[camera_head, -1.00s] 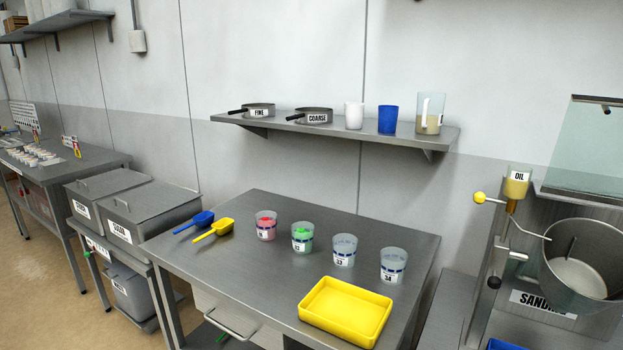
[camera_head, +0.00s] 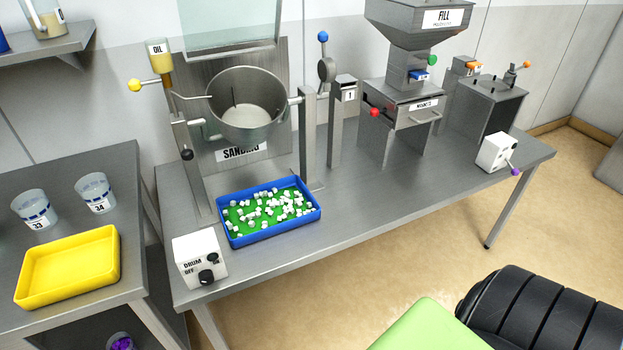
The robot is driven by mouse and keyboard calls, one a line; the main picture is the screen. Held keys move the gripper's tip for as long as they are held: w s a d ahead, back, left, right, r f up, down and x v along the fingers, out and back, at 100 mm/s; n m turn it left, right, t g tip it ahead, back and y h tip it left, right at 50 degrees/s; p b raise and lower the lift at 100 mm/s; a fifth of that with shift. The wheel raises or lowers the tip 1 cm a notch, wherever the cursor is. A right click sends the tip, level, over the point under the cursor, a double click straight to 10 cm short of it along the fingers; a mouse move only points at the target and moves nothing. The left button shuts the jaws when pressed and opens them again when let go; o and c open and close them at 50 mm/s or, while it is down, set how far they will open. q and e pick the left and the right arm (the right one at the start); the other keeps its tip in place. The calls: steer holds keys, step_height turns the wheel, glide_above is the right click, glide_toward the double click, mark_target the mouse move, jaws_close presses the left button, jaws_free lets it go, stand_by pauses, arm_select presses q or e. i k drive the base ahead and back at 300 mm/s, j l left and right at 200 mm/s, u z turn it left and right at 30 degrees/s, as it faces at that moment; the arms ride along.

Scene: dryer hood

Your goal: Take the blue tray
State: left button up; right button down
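The blue tray (camera_head: 312,217) sits on the metal bench in front of the steel drum (camera_head: 243,110). It has a green bottom and holds many small white pieces. The tray stands flat, and nothing of mine touches it. Neither of my grippers shows in the head view. A black ribbed form with a green panel fills the lower right corner, well apart from the tray.
A white DRUM control box (camera_head: 199,259) stands just left of the tray. A yellow tray (camera_head: 68,267) and two cups lie on the left table. A hopper machine (camera_head: 412,90) and a small white box (camera_head: 496,152) stand further right. Bench space right of the tray is clear.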

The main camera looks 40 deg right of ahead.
mark_target(248, 216)
steer(key=z, duration=0.9)
